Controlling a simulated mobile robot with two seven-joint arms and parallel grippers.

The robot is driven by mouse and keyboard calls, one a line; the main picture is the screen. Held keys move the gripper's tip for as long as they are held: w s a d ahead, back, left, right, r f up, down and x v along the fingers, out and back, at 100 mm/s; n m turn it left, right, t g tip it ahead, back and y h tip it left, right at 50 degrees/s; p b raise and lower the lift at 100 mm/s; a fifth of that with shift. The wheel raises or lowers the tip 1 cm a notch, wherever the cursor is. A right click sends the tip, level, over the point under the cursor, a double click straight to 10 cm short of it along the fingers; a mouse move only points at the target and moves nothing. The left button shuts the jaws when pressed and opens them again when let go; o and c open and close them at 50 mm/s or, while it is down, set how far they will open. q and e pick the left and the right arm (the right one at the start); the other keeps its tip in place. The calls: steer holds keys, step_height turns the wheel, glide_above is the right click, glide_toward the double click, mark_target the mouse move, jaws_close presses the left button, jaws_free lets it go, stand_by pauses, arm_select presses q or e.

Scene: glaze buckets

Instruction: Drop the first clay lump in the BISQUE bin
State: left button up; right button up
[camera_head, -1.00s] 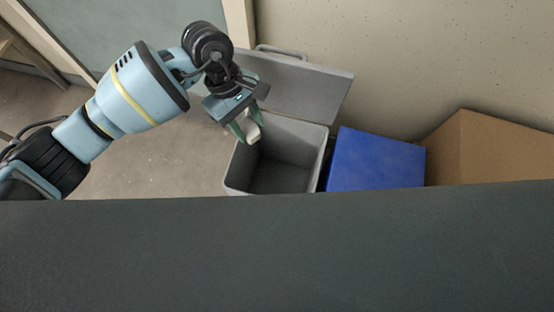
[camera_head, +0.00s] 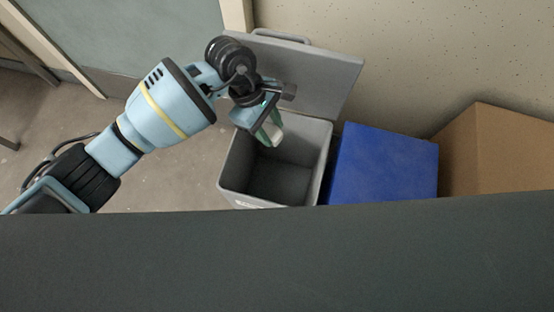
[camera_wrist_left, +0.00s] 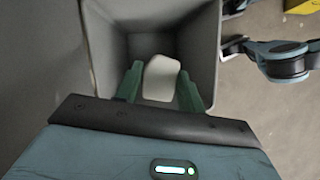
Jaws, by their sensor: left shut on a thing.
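My left gripper (camera_head: 270,134) is shut on a whitish clay lump (camera_head: 276,138) and holds it over the open grey bin (camera_head: 228,170), near the bin's back left part. In the left wrist view the lump (camera_wrist_left: 161,79) sits between the green fingers, with the bin's inside (camera_wrist_left: 205,45) behind it. The bin's grey lid is tipped back against the wall side. Some lettering on the bin's front is cut off by the dark edge and cannot be read. My right gripper is not in view.
A blue box or closed bin (camera_head: 385,165) stands right of the grey bin, and a brown cardboard box (camera_head: 500,150) stands farther right. A dark surface (camera_head: 280,260) fills the front. Bare floor (camera_head: 185,175) lies left of the bin.

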arm_select(q)
steer(key=shift+f+b, duration=0.9)
steer(key=shift+f, duration=1.05)
steer(key=o, duration=0.8)
steer(key=shift+o, duration=1.4)
steer(key=shift+r, duration=0.15)
steer(key=p+v, duration=0.1)
steer(key=v, duration=0.6)
steer(key=shift+w+a+r, duration=0.1)
steer(key=shift+a+r, duration=0.1)
steer(key=shift+r, duration=0.1)
